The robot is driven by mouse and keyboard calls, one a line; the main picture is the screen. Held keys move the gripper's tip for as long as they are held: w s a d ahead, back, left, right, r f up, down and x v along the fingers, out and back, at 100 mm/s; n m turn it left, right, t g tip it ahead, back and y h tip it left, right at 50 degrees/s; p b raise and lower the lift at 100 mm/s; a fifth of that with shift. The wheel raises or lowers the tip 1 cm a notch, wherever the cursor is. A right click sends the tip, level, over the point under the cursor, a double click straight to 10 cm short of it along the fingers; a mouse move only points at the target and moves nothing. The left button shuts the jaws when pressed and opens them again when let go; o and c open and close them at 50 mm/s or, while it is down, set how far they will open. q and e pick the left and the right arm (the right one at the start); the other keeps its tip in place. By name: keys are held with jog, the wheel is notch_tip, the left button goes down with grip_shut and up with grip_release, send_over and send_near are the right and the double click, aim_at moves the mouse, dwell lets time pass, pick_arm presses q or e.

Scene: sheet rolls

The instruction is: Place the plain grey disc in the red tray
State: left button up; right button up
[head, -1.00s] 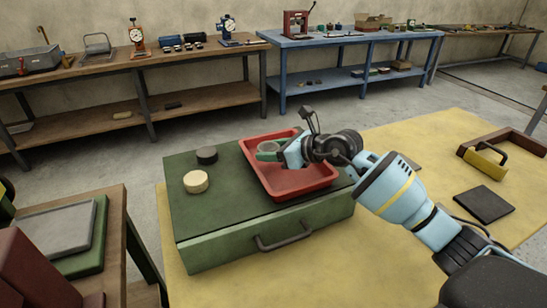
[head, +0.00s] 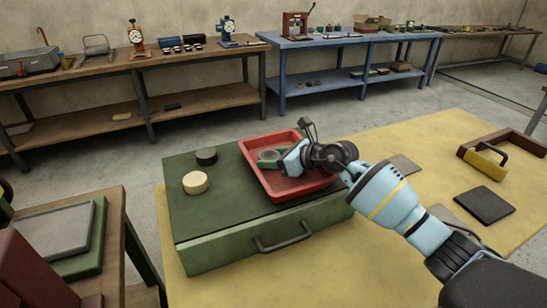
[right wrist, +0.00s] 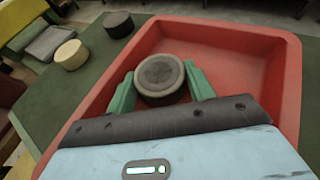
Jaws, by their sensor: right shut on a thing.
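The plain grey disc (right wrist: 160,75) is held between the green fingers of my right gripper (right wrist: 160,88). In the head view the right gripper (head: 270,159) is shut on it inside the outline of the red tray (head: 297,190), near the tray's far left part. The disc appears low within the tray walls; whether it touches the floor I cannot tell. The tray also shows in the right wrist view (right wrist: 285,85) and lies on the green case. My left gripper is not in view.
The green case (head: 200,225) has a dark handle at its front. A black disc (head: 206,155) and a cream disc (head: 195,182) stand on it, left of the tray. A wooden bench (head: 110,215) is at left. The yellow mat (head: 400,250) has open room on the right.

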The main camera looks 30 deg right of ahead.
jog(key=shift+f, duration=0.1)
jog(key=o, duration=0.8)
jog(key=shift+r, duration=0.25)
jog(key=v, duration=1.1)
jog(key=shift+f, duration=0.2)
jog(key=shift+s+d+r, duration=0.2)
jog(key=shift+s+r, duration=0.1)
jog(key=shift+s, duration=0.15)
